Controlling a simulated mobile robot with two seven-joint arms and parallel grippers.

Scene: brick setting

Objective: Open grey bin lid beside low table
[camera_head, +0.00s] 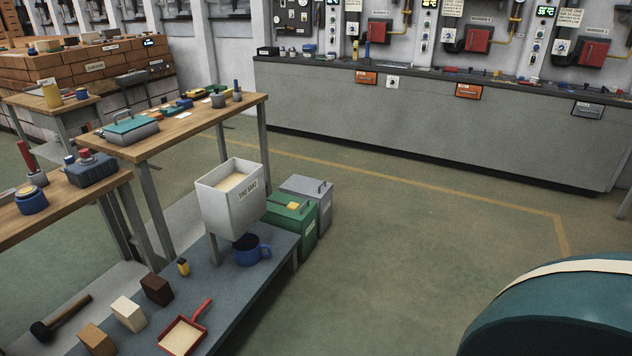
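A grey bin (314,213) stands on the floor at the far end of the low table, behind and right of a green bin. Its grey lid (307,186) has a dark handle on top and looks closed. The low table (236,301) has a blue-grey top and runs from the lower left towards the bins. Neither of my grippers shows in the head view.
The green bin (288,219) has a small yellow item on its lid. A white hopper (226,207) stands over a blue mug (250,250) on the low table. A large teal rounded object (560,318) fills the lower right. The floor right of the bins is clear.

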